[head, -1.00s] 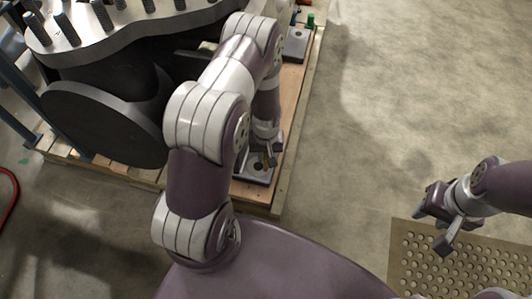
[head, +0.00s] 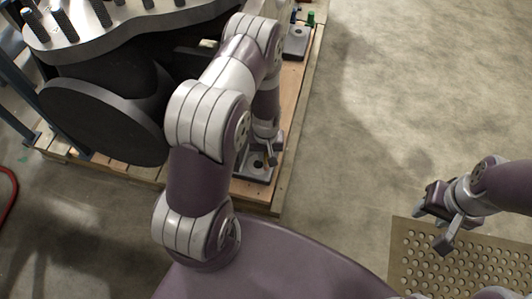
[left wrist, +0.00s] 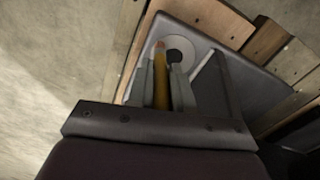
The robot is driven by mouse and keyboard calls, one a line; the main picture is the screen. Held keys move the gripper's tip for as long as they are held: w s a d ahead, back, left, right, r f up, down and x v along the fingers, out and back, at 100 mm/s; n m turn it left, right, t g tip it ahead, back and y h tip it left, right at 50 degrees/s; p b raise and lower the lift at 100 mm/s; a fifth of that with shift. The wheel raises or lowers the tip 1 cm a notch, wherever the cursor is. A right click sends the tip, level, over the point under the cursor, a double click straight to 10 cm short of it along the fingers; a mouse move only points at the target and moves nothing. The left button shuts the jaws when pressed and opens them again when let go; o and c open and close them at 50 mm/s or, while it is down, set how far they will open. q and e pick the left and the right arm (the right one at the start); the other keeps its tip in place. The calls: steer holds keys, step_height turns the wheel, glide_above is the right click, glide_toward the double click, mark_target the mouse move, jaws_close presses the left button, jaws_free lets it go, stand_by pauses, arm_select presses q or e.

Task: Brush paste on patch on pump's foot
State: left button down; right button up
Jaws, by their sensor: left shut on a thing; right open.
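The pump's foot (head: 250,172) is a dark grey plate with a round hole, on the wooden pallet's near corner. In the left wrist view the foot (left wrist: 225,62) shows a lighter round patch (left wrist: 187,43) around its dark hole. My left gripper (head: 270,153) is over the foot, shut on a slim brush (left wrist: 160,78) with a yellow-brown body and a reddish end. In the left wrist view that end overlaps the patch's left edge; I cannot tell whether it touches. My right gripper (head: 437,216) is open and empty, above the floor at the right.
The large dark pump body (head: 110,110) with a bolted flange stands on the pallet (head: 262,207) at the left. Another foot (head: 296,42) is farther back on the pallet. A perforated plate (head: 460,262) lies below my right gripper. The concrete floor between is clear.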

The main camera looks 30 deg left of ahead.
arm_select(q)
steer(key=shift+w+r+p, duration=0.2)
steer(key=shift+p, duration=0.3)
steer(key=shift+s+p, duration=0.35)
steer(key=shift+p, duration=0.65)
steer(key=shift+w+p, duration=0.1)
steer(key=shift+p, duration=0.55)
steer(key=shift+w+p, duration=0.3)
steer(key=shift+s+f, duration=0.2)
steer(key=shift+s, duration=0.15)
stand_by(2.9)
